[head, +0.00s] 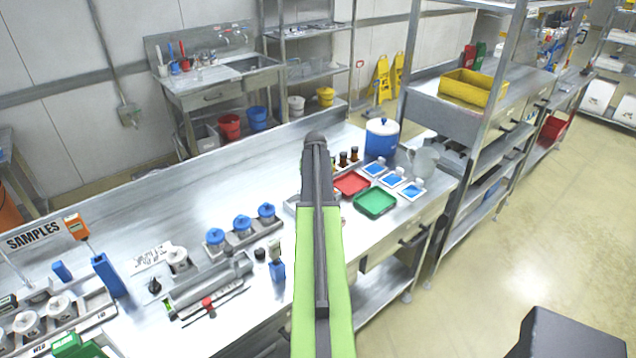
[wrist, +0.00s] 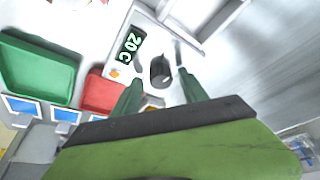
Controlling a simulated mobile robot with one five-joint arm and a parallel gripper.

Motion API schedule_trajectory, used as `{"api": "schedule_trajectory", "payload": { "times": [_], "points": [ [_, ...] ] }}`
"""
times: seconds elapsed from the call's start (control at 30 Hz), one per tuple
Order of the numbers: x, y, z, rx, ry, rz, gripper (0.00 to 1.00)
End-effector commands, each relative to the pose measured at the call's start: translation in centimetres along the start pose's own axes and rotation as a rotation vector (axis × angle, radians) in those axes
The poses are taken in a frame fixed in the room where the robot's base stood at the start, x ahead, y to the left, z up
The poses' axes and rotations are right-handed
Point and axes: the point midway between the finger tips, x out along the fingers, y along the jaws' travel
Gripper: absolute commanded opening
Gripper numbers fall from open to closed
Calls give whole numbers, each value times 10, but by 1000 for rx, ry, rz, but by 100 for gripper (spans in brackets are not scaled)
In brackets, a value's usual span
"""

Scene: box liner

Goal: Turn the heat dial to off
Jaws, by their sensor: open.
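The heat dial is a black round knob (wrist: 160,71) with a pale mark on it, on a light metal panel. A dark display reading "20 C" (wrist: 130,46) and a small orange spot sit to its left. In the wrist view my gripper (wrist: 161,88) is open. Its two dark green fingers point at the dial, one on each side, with the dial just beyond the gap. I cannot tell whether they touch it. In the head view my green and black arm hides the dial and most of its panel.
A red tray (head: 351,183) and a green tray (head: 375,202) lie right of my arm, with blue-topped items beside them. Small brown bottles (head: 343,159) and a blue drum (head: 382,138) stand behind. Blue-capped jars (head: 242,224) stand on the left. The bench behind them is clear.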

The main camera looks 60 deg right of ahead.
Motion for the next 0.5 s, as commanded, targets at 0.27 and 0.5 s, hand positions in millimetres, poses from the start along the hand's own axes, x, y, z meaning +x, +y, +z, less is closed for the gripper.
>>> {"api": "schedule_trajectory", "payload": {
  "times": [0.27, 0.5],
  "points": [
    [-34, 0, -2, 0, 1, 0, 51],
    [-94, 0, -3, 0, 0, 0, 51]
  ]
}}
